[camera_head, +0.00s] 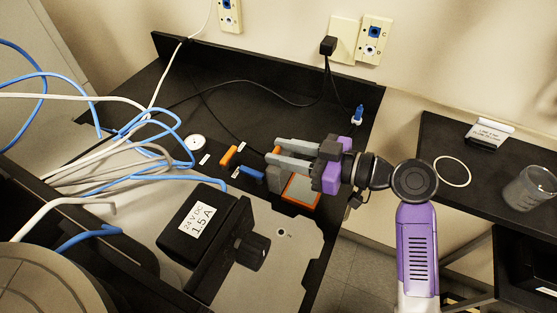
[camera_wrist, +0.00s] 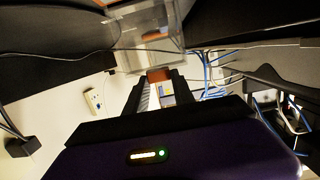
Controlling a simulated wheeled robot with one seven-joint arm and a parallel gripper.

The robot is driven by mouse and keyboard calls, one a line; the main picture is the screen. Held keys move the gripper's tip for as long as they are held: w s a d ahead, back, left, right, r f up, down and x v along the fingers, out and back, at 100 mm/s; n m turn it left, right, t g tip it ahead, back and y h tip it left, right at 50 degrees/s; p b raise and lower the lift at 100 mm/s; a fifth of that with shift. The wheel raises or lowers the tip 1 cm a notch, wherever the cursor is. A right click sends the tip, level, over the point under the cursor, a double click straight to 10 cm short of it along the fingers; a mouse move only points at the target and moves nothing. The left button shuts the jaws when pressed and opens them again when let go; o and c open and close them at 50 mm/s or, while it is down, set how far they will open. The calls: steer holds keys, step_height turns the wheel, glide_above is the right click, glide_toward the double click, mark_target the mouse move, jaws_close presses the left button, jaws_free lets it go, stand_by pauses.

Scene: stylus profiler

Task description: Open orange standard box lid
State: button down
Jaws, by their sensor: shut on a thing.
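The orange standard box (camera_head: 302,190) sits on the black bench, with an orange rim around a grey face. My gripper (camera_head: 277,157) reaches over it from the right, its grey fingers pointing left. The fingers are shut on the box lid, of which a small orange part (camera_head: 277,150) shows at the fingertips. In the wrist view, a brown-orange piece (camera_wrist: 158,75) shows between the fingertips (camera_wrist: 160,84). The fingers hide much of the lid, so its exact angle is hard to tell.
An orange block (camera_head: 229,156) and a blue block (camera_head: 251,174) lie left of the box, beside small white labels. A black 24V DC power supply (camera_head: 190,228) stands in front. Blue and white cables crowd the left. A beaker (camera_head: 530,188) stands on the right table.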

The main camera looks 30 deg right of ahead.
steer(key=shift+s+d+f+t+b, duration=0.15)
steer(key=shift+s+d+t+b, duration=0.2)
steer(key=shift+b, duration=0.3)
steer(key=shift+s+r, duration=0.2)
stand_by(0.6)
steer(key=c, duration=1)
jaws_free()
steer(key=shift+c, duration=0.2)
steer(key=b+v, duration=0.1)
steer(key=v, duration=0.6)
steer(key=shift+s+d, duration=0.25)
steer(key=shift+s, duration=0.05)
